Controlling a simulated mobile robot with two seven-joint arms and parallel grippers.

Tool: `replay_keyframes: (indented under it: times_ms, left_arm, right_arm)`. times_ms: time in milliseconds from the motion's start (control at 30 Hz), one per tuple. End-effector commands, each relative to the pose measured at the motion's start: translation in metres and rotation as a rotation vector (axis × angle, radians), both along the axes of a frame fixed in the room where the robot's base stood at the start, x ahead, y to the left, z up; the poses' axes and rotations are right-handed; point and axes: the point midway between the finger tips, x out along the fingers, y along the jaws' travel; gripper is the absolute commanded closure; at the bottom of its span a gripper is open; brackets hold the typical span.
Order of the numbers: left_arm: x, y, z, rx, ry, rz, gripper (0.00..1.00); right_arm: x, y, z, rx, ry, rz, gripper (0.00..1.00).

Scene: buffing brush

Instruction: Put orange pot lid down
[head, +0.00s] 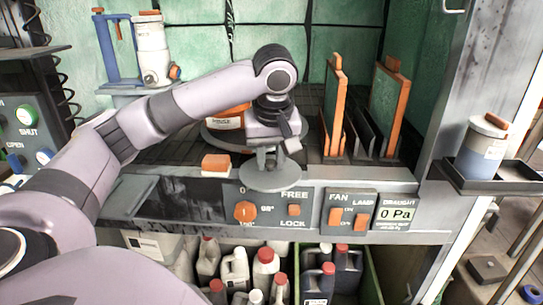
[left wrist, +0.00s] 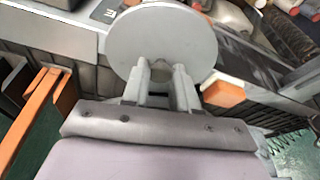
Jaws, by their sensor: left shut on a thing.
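My left gripper (head: 272,157) is shut on a round grey lid (head: 270,180), gripped from above near its middle. The lid is held over the front edge of the cabinet, above the control panel. In the left wrist view the lid (left wrist: 163,42) is a flat grey disc in front of the gripper fingers (left wrist: 160,85). An orange pot (head: 225,118) with a white label stands on a round grey plate (head: 212,138) behind my arm, which hides part of both. My right gripper is not in view.
An orange block (head: 216,163) lies on the front ledge, left of the lid. Orange-edged upright panels (head: 335,105) stand to the right. The control panel (head: 270,209) has knobs and switches. Bottles (head: 265,265) stand below. A lidded jar (head: 484,145) sits on a side tray (head: 505,184).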

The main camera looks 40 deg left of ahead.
Motion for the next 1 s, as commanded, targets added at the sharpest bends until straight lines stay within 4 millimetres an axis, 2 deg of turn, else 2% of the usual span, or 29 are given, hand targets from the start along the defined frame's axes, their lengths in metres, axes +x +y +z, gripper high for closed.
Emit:
replay_keyframes:
  times_ms: [233, 300, 367, 767, 800, 833, 867, 1000]
  left_arm:
    - [0.024, 0.020, 0.001, 0.000, -0.001, 0.004, 1.00]
    - [0.022, 0.020, -0.011, 0.003, 0.002, 0.001, 1.00]
    - [0.023, 0.019, -0.014, 0.001, -0.001, 0.001, 1.00]
    - [0.022, 0.019, -0.019, 0.000, 0.002, 0.001, 1.00]
    - [0.022, 0.019, -0.019, 0.000, 0.001, 0.001, 0.62]
    - [0.022, 0.019, -0.019, 0.000, 0.001, 0.001, 0.52]
    - [0.022, 0.019, -0.019, 0.000, 0.001, 0.001, 0.46]
    - [0.022, 0.019, -0.019, 0.000, 0.000, 0.002, 0.46]
  right_arm:
    - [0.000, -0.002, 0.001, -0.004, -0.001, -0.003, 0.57]
    - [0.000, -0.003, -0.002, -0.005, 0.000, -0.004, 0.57]
    - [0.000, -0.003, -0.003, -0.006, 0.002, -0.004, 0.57]
    - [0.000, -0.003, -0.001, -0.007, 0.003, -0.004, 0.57]
    - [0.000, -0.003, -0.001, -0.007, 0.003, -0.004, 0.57]
    - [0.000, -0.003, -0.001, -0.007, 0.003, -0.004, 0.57]
    - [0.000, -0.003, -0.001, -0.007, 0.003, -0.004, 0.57]
    - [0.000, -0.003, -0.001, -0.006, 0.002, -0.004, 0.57]
